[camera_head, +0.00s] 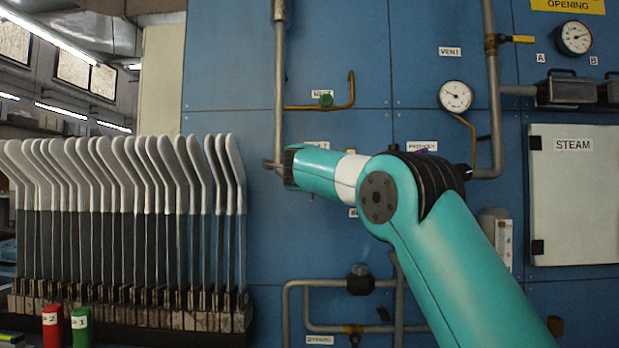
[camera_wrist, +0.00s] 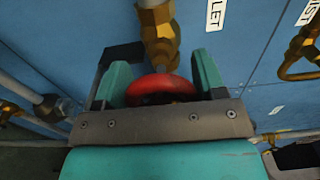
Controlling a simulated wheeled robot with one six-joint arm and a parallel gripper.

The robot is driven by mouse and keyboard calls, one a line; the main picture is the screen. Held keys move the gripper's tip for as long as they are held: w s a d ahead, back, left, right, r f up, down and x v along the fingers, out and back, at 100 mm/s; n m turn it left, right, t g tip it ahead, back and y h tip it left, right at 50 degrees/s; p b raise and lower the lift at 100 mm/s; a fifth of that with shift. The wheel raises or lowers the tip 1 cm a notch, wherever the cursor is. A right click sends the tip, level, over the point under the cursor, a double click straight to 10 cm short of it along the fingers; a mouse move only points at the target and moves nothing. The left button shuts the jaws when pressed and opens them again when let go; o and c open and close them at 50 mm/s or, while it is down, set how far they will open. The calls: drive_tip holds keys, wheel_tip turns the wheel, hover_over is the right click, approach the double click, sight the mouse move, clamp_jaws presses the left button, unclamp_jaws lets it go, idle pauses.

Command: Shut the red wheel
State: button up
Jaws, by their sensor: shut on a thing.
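The red wheel (camera_wrist: 160,87) is on a brass valve fitting (camera_wrist: 158,32) against the blue panel in the wrist view. My gripper (camera_wrist: 161,71) has its two teal fingers on either side of the wheel's rim and is shut on it. The near part of the wheel is hidden by the gripper's grey plate. In the head view my arm covers the wheel and the gripper's fingers.
A vertical grey pipe (camera_head: 280,80) stands close by. A gauge (camera_head: 455,96) and a white STEAM box (camera_head: 574,195) are to the right. A rack of sock boards (camera_head: 125,175) stands left.

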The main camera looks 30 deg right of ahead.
idle(0.4)
drive_tip(key=o, duration=0.9)
drive_tip(key=v, duration=1.7)
drive_tip(key=shift+s+a, duration=0.15)
drive_tip(key=shift+a, duration=0.1)
